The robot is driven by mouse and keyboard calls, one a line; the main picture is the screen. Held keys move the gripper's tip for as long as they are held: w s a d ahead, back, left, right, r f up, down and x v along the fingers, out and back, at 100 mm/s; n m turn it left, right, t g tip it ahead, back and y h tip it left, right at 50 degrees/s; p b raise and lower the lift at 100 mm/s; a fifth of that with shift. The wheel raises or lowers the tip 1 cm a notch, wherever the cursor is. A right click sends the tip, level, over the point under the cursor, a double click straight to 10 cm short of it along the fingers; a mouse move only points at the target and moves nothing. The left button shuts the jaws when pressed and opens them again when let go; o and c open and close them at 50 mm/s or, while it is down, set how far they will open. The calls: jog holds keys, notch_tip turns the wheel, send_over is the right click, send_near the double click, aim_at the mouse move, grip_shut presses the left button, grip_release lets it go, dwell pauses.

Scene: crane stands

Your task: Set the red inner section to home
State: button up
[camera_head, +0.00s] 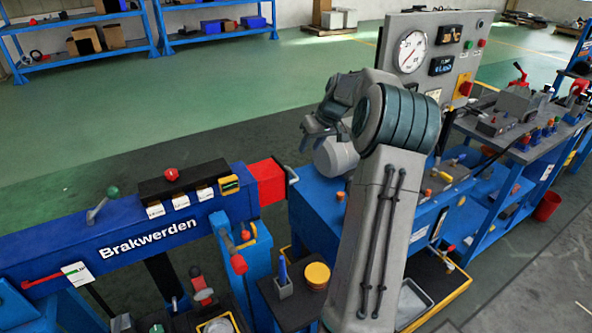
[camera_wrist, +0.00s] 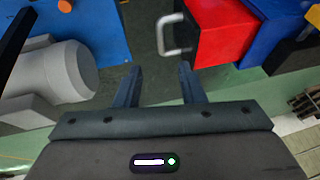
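The red inner section (camera_head: 268,184) sticks out a short way from the right end of the blue beam (camera_head: 120,228) marked "Brakwerden". A grey handle (camera_head: 292,174) sits on its end face. In the wrist view the red section (camera_wrist: 228,32) is at the upper right, with its handle (camera_wrist: 172,38) pointing left. My gripper (camera_wrist: 158,72) is open and empty, and its two fingers point toward the handle without touching it. In the head view my gripper (camera_head: 318,130) hangs above and to the right of the red section, partly hidden by my arm.
A blue bench (camera_head: 318,215) with a grey cylinder (camera_head: 335,157) stands just right of the red section. A gauge panel (camera_head: 430,55) rises behind my arm. Levers (camera_head: 237,264) stand below the beam. Green floor (camera_head: 240,110) behind the beam is open.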

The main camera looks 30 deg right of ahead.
jog(key=p+x, duration=0.1)
jog(key=x, duration=1.2)
grip_shut()
